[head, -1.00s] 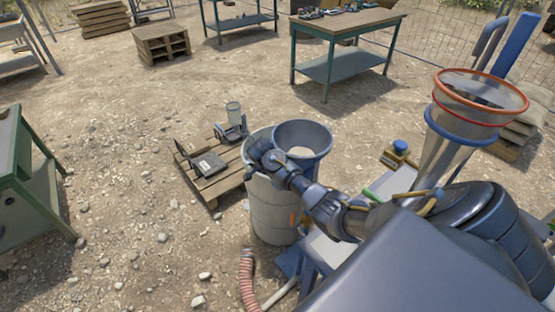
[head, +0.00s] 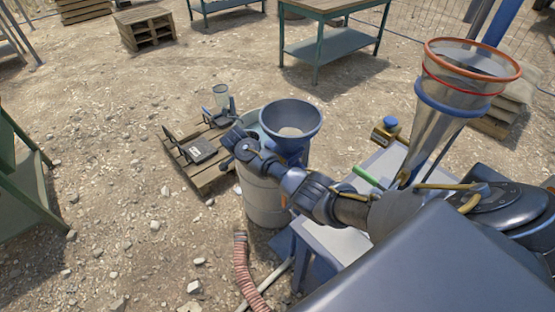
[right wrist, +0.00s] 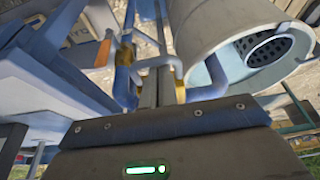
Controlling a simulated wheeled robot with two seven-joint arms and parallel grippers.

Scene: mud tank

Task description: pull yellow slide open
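I cannot make out the yellow slide for certain in either view. My right gripper (head: 238,146) reaches in from the right in the head view and is beside the blue funnel (head: 297,117), over the rim of the pale barrel (head: 268,205). In the right wrist view the gripper's dark body fills the bottom, with narrow grey parts (right wrist: 157,85) ahead of it among blue curved pieces and small brass-yellow bits (right wrist: 180,92). Whether the fingers are apart or closed on something is unclear. My left gripper is not in view.
A clear cone with an orange rim (head: 475,60) stands at right. A yellow block with a blue cap (head: 387,131) sits behind the white-topped stand (head: 335,240). A pallet (head: 205,175) with small gear lies left of the barrel. A ribbed hose (head: 246,275) runs in front. Open gravel lies left.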

